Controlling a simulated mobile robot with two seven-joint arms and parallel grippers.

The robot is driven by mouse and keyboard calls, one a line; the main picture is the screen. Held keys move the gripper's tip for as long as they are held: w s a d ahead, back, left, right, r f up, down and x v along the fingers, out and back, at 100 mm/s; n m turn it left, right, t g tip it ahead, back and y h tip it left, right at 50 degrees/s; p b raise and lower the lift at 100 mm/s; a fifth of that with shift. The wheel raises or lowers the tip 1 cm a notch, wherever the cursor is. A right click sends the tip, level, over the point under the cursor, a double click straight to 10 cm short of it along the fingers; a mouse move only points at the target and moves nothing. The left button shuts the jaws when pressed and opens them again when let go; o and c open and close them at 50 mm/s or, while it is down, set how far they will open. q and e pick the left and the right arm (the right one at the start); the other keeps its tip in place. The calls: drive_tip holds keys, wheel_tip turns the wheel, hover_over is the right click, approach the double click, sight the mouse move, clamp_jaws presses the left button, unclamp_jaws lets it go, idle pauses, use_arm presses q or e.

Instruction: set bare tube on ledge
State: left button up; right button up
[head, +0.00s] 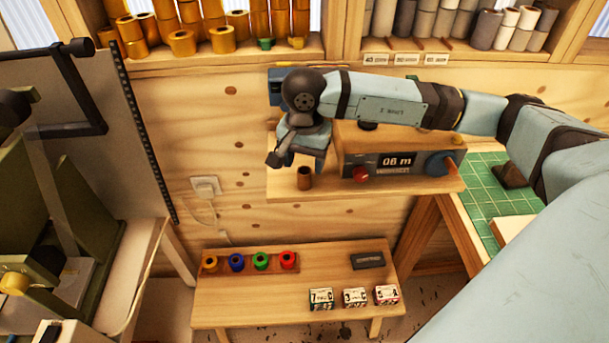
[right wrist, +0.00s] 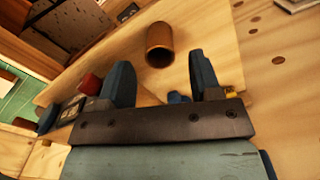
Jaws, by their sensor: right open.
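The bare tube (head: 304,178) is a short brown cylinder standing upright on the wooden ledge (head: 380,186) on the back wall, near its left end. My right gripper (head: 300,158) is just above and beside the tube. In the right wrist view, the tube (right wrist: 159,44) stands beyond the open jaws (right wrist: 160,66), roughly between the two fingers in the picture. The fingers look clear of it, and nothing is between them. My left gripper is not in view.
A device with a display (head: 395,162), a red knob (head: 361,175) and a blue dial (head: 436,163) fills the ledge's right part. Below stands a low bench (head: 300,300) with coloured rolls and small boxes. A green cutting mat (head: 490,200) lies at the right.

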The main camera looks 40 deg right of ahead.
wheel_tip(320, 180, up, 7)
drive_tip(key=shift+b, duration=0.45)
drive_tip(key=shift+f, duration=0.1)
